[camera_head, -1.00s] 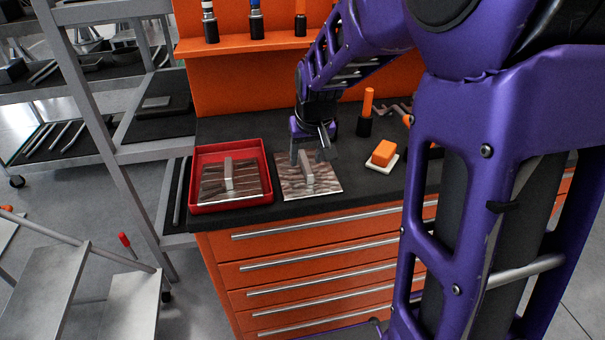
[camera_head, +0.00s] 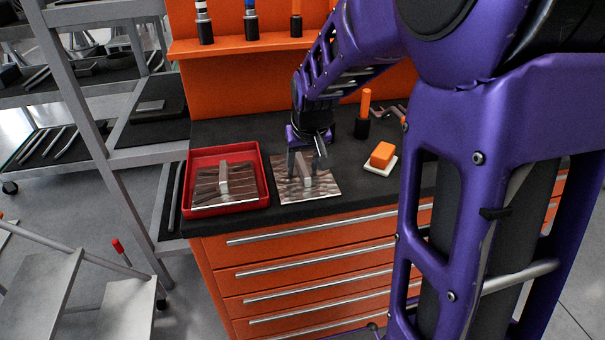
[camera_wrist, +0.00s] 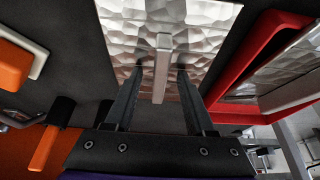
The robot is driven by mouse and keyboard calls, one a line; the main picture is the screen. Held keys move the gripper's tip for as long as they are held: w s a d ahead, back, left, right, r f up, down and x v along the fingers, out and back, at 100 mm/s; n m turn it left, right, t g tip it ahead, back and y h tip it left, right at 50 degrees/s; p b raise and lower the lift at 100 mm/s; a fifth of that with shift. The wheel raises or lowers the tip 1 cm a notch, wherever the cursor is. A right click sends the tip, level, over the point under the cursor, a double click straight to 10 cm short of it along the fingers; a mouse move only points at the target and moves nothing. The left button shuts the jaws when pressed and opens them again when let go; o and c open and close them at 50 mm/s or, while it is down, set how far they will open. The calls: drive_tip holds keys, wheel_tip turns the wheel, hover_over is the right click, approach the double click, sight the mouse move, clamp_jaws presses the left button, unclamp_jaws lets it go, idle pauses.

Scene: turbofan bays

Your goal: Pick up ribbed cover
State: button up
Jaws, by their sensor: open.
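A square metal cover (camera_head: 325,188) with an uneven, shiny surface and an upright bar handle (camera_head: 305,168) lies on the dark bench top. In the wrist view its surface looks dimpled (camera_wrist: 205,40), with the handle (camera_wrist: 162,60) rising from it. A second metal cover (camera_head: 209,188) with a similar handle lies in the red tray (camera_head: 262,200) to the left; I cannot tell for certain which is the ribbed cover. My gripper (camera_head: 307,166) is open over the bench cover. In the wrist view its fingers (camera_wrist: 160,72) stand on either side of the handle, with gaps visible.
An orange block on a white pad (camera_head: 381,156) and an upright orange-handled tool (camera_head: 364,112) stand to the right. An orange shelf with tools (camera_head: 275,43) is behind. A grey rack (camera_head: 95,130) is on the left.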

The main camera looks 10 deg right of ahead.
clamp_jaws()
idle(0.5)
